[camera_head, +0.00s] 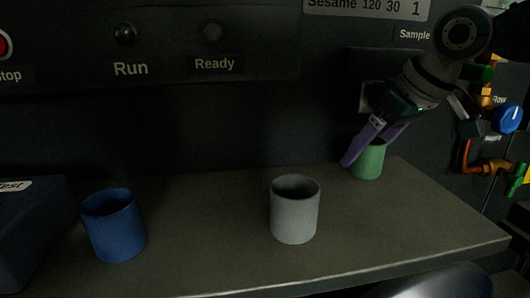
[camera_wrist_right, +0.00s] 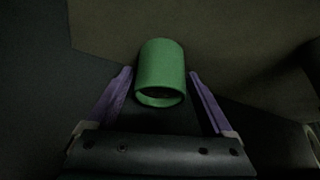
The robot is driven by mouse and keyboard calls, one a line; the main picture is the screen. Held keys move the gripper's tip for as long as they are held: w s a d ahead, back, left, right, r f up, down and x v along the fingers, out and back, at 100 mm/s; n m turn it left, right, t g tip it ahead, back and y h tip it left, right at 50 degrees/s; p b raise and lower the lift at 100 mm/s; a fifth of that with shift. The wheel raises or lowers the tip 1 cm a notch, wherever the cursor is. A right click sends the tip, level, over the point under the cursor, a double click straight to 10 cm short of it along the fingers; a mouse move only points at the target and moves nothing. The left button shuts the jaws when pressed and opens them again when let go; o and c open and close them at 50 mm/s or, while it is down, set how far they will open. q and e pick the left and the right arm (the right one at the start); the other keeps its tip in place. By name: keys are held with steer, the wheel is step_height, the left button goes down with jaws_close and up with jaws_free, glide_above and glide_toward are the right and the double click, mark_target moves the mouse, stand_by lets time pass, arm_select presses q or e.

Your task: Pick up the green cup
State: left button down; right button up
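The green cup (camera_head: 368,161) stands upright at the back right of the grey counter, against the dark machine panel. My right gripper (camera_head: 370,150) reaches down to it from the upper right, its purple fingers near the cup and partly in front of it. In the right wrist view the green cup (camera_wrist_right: 161,72) sits at the middle, between and slightly beyond the tips of the two open purple fingers (camera_wrist_right: 160,72). Gaps show on both sides of the cup, so the fingers do not grip it. My left gripper is not in view.
A grey cup (camera_head: 294,210) stands at mid counter, and a blue cup (camera_head: 113,226) stands at the left beside a dark box (camera_head: 30,232). Pipes with a blue knob (camera_head: 507,118) are at the right. The counter (camera_head: 215,225) is clear between the cups.

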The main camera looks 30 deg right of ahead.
steer(key=c, duration=1.1)
steer(key=shift+r, duration=0.1)
